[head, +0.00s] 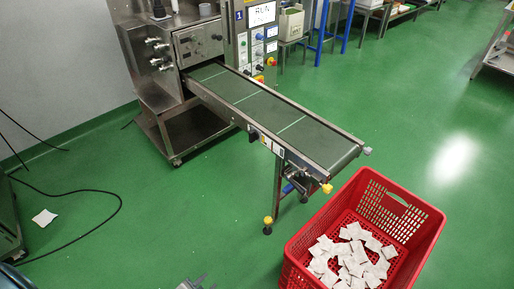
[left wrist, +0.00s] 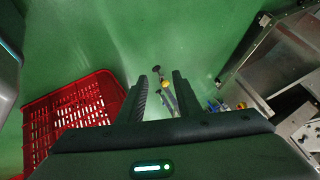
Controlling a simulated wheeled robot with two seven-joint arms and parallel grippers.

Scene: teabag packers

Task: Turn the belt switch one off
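The conveyor belt (head: 270,108) runs from the steel machine toward the red crate. A control panel (head: 257,50) marked "1" with a sign reading RUN stands behind the belt, with several small knobs. My left gripper (head: 196,284) shows at the bottom edge of the head view, apart from the conveyor. In the left wrist view its fingers (left wrist: 162,95) are spread, with nothing between them. My right gripper is not seen.
A red crate (head: 294,250) with white teabags stands below the belt's end; it also shows in the left wrist view (left wrist: 70,108). A conveyor leg (head: 277,185) with a yellow foot stands on the green floor. A black cable (head: 105,232) lies at left.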

